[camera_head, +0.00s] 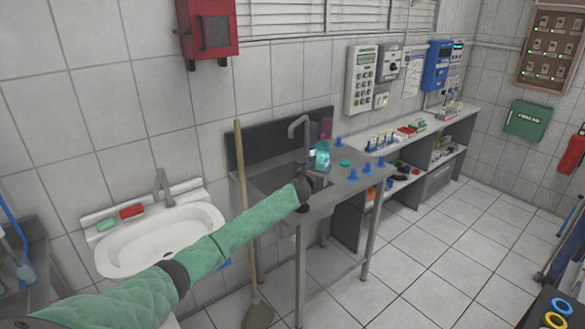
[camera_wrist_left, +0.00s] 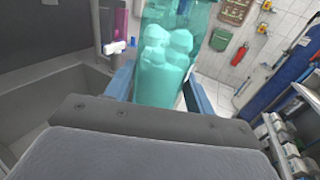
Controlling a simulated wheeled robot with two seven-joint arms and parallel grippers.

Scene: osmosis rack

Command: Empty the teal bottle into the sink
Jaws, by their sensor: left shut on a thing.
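The teal bottle (camera_head: 322,154) is see-through and upright over the steel counter, just right of the steel sink (camera_head: 268,184). My left gripper (camera_head: 318,172) is shut on it. In the left wrist view the bottle (camera_wrist_left: 168,50) stands between blue fingers, with pale rounded lumps inside. Its top is cut off there, and the gripper body hides its base. I cannot tell whether it touches the counter. The steel sink basin (camera_wrist_left: 50,105) is to its left in that view. My left forearm partly covers the sink in the head view. My right gripper is not in view.
A grey tap (camera_head: 298,124) rises behind the sink. A teal disc (camera_head: 345,163) and several blue pieces (camera_head: 367,168) stand right of the bottle. A purple container (camera_head: 326,128) is behind it. A broom (camera_head: 241,190) leans at the counter's left. A white washbasin (camera_head: 165,245) is further left.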

